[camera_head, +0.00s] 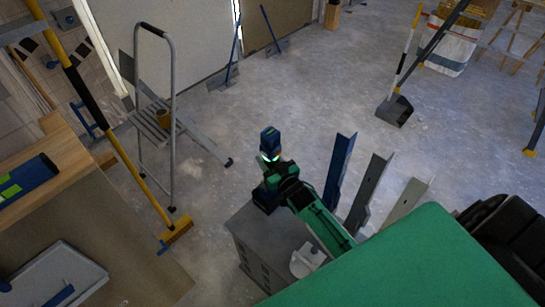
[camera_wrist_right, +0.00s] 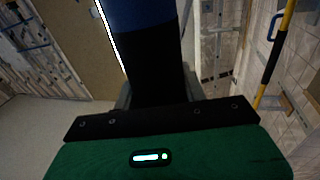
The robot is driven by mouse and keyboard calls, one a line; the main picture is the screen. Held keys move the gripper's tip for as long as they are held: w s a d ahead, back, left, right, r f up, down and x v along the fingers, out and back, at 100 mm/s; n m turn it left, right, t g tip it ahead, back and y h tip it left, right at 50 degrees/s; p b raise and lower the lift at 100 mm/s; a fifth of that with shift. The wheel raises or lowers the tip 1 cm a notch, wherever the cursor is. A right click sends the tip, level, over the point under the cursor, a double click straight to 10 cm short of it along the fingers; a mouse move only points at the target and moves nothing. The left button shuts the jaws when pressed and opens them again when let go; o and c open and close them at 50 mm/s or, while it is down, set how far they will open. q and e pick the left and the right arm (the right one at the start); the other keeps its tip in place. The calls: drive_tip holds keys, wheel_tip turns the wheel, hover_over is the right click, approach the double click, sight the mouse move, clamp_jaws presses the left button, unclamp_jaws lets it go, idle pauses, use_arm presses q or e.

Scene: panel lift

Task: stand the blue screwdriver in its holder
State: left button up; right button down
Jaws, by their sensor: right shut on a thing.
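My right gripper (camera_head: 273,168) is at the end of my green arm, above the grey cabinet. It also shows in the right wrist view (camera_wrist_right: 158,98), shut on a thick blue and black thing, which I take to be the blue screwdriver (camera_wrist_right: 145,50). In the head view its blue end (camera_head: 269,138) stands up beyond the gripper. A dark blue part (camera_head: 265,197) shows below the gripper at the cabinet top; I cannot tell whether it belongs to the screwdriver or to a holder. I cannot make out the holder clearly. My left gripper is not in view.
The grey cabinet (camera_head: 252,243) carries a white object (camera_head: 307,259). Metal profiles (camera_head: 340,170) stand right of it. A stepladder (camera_head: 160,115) and yellow broom (camera_head: 178,230) are at left, beside a wooden bench (camera_head: 55,150).

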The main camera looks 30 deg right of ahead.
sight(271, 168)
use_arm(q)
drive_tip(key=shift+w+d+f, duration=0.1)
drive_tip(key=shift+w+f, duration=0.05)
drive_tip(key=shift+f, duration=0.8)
use_arm(e)
drive_tip(key=shift+f, duration=0.65)
drive_tip(key=c, duration=0.7)
unclamp_jaws()
drive_tip(key=shift+o, duration=0.7)
drive_tip(key=shift+f, duration=0.25)
drive_tip(key=o, duration=0.6)
drive_tip(key=shift+r, duration=0.1)
drive_tip(key=shift+c, duration=0.2)
use_arm(q)
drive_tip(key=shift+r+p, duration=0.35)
drive_tip(key=shift+p, duration=0.1)
use_arm(e)
drive_tip(key=shift+s+a, duration=0.15)
drive_tip(key=shift+s, duration=0.55)
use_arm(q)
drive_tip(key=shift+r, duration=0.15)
use_arm(e)
drive_tip(key=shift+s+a, duration=0.1)
drive_tip(key=shift+s, duration=0.2)
use_arm(q)
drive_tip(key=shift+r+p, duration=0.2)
drive_tip(key=shift+p, duration=0.2)
use_arm(e)
drive_tip(key=shift+s, duration=0.4)
drive_tip(key=shift+r, duration=0.1)
